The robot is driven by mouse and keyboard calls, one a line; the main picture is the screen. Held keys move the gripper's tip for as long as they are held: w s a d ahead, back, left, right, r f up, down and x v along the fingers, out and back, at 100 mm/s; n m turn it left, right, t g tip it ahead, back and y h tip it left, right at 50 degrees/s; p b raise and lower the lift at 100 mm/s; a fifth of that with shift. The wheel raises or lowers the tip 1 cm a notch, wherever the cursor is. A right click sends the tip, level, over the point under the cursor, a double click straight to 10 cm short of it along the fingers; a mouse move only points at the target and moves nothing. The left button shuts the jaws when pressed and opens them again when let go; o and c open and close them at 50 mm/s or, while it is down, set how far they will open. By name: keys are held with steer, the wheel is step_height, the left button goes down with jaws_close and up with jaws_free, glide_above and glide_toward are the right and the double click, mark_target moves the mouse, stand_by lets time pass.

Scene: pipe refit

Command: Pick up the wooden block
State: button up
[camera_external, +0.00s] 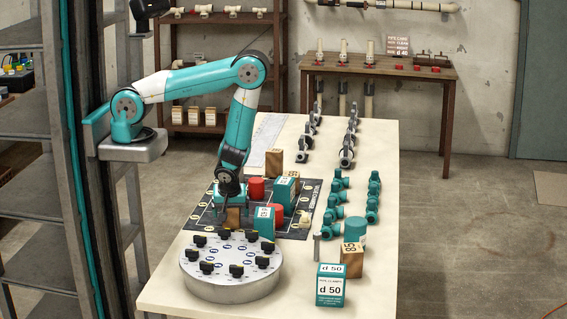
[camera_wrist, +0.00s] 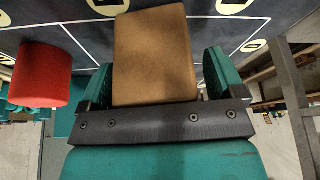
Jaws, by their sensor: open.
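A plain brown wooden block (camera_external: 233,217) stands on the dark marked mat (camera_external: 305,211), just below my gripper (camera_external: 230,196). In the wrist view the wooden block (camera_wrist: 152,45) lies between the two teal fingers of my gripper (camera_wrist: 158,72). The fingers are apart, with a gap showing on each side of the block; whether either touches it is unclear. The block's near end is hidden behind the dark gripper bar.
A red cylinder (camera_wrist: 42,75) is left of the gripper in the wrist view. Teal boxes (camera_external: 264,224) and red cylinders (camera_external: 256,188) crowd the mat. A round grey dial plate (camera_external: 232,285) stands in front. Other wooden blocks (camera_external: 352,261) stand on the table.

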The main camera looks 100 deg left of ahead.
steer(key=shift+c, duration=0.2)
steer(key=c, duration=1)
steer(key=shift+r, duration=0.15)
